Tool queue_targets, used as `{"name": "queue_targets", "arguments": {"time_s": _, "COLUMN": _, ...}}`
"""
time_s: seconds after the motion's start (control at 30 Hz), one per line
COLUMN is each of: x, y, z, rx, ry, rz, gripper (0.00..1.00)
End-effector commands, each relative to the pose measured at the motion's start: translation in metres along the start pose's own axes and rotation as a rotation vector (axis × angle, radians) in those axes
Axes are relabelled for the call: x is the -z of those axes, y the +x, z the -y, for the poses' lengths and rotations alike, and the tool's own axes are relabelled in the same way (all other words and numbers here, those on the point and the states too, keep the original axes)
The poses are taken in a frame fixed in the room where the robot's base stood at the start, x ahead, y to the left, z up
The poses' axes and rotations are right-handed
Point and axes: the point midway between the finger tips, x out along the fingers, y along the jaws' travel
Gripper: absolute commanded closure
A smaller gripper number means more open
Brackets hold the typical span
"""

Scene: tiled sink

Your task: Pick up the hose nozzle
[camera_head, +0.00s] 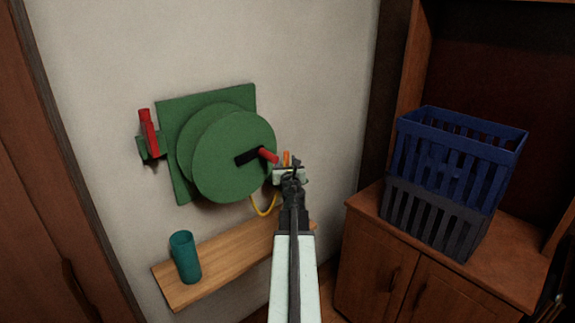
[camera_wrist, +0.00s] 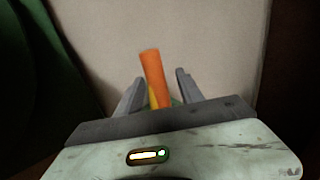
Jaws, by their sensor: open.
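The hose nozzle (camera_wrist: 152,68) is an orange cylinder, slightly tilted, with a bit of yellow hose (camera_wrist: 153,96) at its lower end. In the wrist view it stands between the two grey fingers of my gripper (camera_wrist: 160,77), with a gap visible on each side. My gripper is open. In the head view the orange nozzle tip (camera_head: 286,156) shows just above my gripper (camera_head: 290,171), right of the green hose reel (camera_head: 225,165). My gripper hides its lower part there. The yellow hose (camera_head: 264,207) loops below the reel.
The reel's red crank handle (camera_head: 268,155) is close to the left of my gripper. A red part (camera_head: 149,130) sits on a green bracket farther left. A teal cup (camera_head: 185,257) stands on the wooden shelf (camera_head: 224,264) below. Blue (camera_head: 452,150) and grey (camera_head: 425,213) crates stand on the right cabinet.

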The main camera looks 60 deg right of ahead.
Motion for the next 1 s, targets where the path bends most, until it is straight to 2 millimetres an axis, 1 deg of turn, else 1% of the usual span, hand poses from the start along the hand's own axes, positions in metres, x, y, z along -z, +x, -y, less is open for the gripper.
{"name": "queue_targets", "arguments": {"time_s": 0.03, "x": 0.001, "y": 0.009, "z": 0.0, "rx": 0.0, "ry": 0.0, "rz": 0.0, "gripper": 0.56}}
{"name": "queue_targets", "arguments": {"time_s": 0.07, "x": 0.001, "y": 0.011, "z": 0.0, "rx": 0.0, "ry": 0.0, "rz": 0.0, "gripper": 0.56}}
{"name": "queue_targets", "arguments": {"time_s": 0.23, "x": 0.001, "y": 0.009, "z": 0.0, "rx": 0.001, "ry": 0.0, "rz": 0.0, "gripper": 0.56}}
{"name": "queue_targets", "arguments": {"time_s": 0.27, "x": 0.001, "y": 0.009, "z": 0.001, "rx": 0.001, "ry": 0.0, "rz": 0.0, "gripper": 0.59}}
{"name": "queue_targets", "arguments": {"time_s": 0.3, "x": 0.001, "y": 0.009, "z": 0.001, "rx": 0.001, "ry": 0.0, "rz": 0.0, "gripper": 0.7}}
{"name": "queue_targets", "arguments": {"time_s": 0.37, "x": 0.001, "y": 0.009, "z": 0.001, "rx": 0.001, "ry": 0.0, "rz": 0.0, "gripper": 0.86}}
{"name": "queue_targets", "arguments": {"time_s": 0.4, "x": 0.001, "y": 0.009, "z": 0.001, "rx": 0.001, "ry": 0.0, "rz": 0.0, "gripper": 0.98}}
{"name": "queue_targets", "arguments": {"time_s": 0.43, "x": 0.001, "y": 0.009, "z": 0.001, "rx": 0.001, "ry": 0.0, "rz": 0.0, "gripper": 1.0}}
{"name": "queue_targets", "arguments": {"time_s": 0.77, "x": -0.001, "y": 0.009, "z": 0.001, "rx": 0.002, "ry": 0.0, "rz": 0.0, "gripper": 1.0}}
{"name": "queue_targets", "arguments": {"time_s": 1.0, "x": -0.016, "y": 0.009, "z": -0.001, "rx": -0.001, "ry": 0.0, "rz": 0.0, "gripper": 1.0}}
